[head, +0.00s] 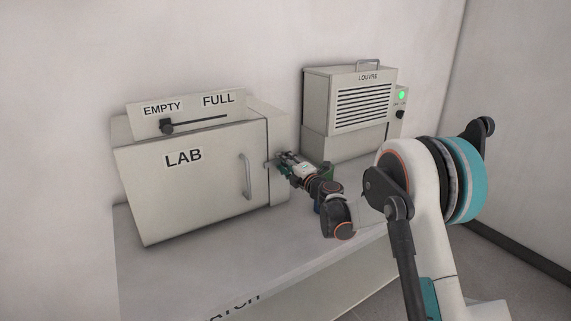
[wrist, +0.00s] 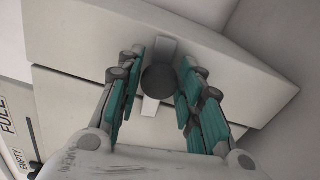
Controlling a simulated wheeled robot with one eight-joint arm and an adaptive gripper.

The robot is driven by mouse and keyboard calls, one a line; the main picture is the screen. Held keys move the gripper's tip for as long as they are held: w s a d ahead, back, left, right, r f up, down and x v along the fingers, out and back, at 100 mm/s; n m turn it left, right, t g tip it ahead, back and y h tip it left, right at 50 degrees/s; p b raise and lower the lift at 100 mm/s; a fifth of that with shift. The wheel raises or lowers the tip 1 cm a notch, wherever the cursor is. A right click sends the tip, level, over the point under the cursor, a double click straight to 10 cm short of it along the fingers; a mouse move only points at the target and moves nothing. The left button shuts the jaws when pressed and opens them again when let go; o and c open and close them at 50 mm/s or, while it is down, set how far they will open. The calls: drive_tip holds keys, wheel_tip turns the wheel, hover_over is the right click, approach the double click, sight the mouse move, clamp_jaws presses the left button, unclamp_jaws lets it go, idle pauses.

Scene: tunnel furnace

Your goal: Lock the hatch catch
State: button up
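A catch with a dark round knob (wrist: 160,80) and a pale bar shows in the wrist view, on the pale box. The bar sticks out above and below the knob, near the seam between two panels. In the head view the catch is small, at the right edge of the LAB door (head: 200,195), mostly hidden by my gripper (head: 282,162). In the wrist view my gripper's (wrist: 162,75) green-padded fingers are apart, one on each side of the knob, with gaps visible. The bench front has a partly cropped label (head: 235,306) ending in "ATCH"; any catch there is out of view.
The LAB door has a grey handle (head: 246,176) left of my gripper. An EMPTY/FULL slider (head: 167,127) sits above, at its EMPTY end. The LOUVRE unit (head: 362,105) stands to the right, with a lit green light (head: 402,95). The bench top (head: 240,245) in front is clear.

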drive_tip(key=shift+o, duration=0.4)
drive_tip(key=v, duration=1.2)
drive_tip(key=shift+c, duration=0.3)
